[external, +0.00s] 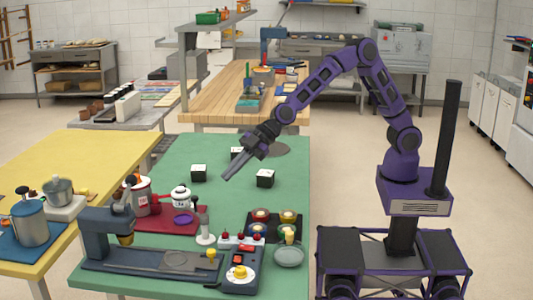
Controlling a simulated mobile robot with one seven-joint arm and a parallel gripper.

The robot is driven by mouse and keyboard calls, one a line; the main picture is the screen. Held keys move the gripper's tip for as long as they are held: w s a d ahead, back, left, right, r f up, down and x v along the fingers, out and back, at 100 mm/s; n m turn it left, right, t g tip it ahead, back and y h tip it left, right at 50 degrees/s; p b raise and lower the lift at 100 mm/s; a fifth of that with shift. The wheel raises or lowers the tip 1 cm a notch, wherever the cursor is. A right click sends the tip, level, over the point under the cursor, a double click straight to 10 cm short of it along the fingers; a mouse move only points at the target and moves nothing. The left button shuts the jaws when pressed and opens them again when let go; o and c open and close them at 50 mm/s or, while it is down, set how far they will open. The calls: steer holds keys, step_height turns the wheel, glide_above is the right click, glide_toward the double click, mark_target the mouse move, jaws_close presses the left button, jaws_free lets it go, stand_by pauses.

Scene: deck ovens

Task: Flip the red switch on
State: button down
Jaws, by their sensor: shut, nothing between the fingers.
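A dark control box (242,284) sits at the front edge of the green table. On its top is a small red part (246,248) that looks like the red switch, above a yellow knob (240,272). A white strip with several small red knobs (241,237) is just behind it. Whether the switch is on or off is too small to tell. My gripper (228,175) is shut and empty, above the middle of the green table, behind and apart from the control box, pointing down to the left.
The green table (300,215) also bears dark cubes with white tops (265,178), a dark press-like machine (100,232), a red mat (155,222) with pots, and a grey dish (289,255). A white-based upright handle (204,228) stands left of the box.

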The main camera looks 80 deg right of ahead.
steer(key=s+a+f+n+g+y, duration=0.2)
steer(key=s+n+g, duration=0.3)
steer(key=s, duration=0.4)
steer(key=shift+s+a+f+n, duration=0.15)
steer(key=shift+s+f+n, duration=0.15)
steer(key=shift+f, duration=0.6)
steer(key=shift+w, duration=0.1)
glide_above(242, 248)
steer(key=s+d, duration=0.2)
steer(key=d, duration=0.1)
steer(key=f, duration=0.7)
steer(key=shift+s+a+b, duration=0.15)
steer(key=shift+s+b, duration=0.05)
steer(key=shift+b, duration=0.1)
steer(key=shift+w+d+f, duration=0.1)
steer(key=shift+w+f, duration=0.15)
steer(key=shift+f, duration=0.3)
steer(key=shift+w+d+f, duration=0.1)
steer(key=shift+w+f, duration=0.15)
steer(key=shift+f, duration=0.3)
steer(key=shift+w+f, duration=0.25)
steer(key=shift+f, duration=0.35)
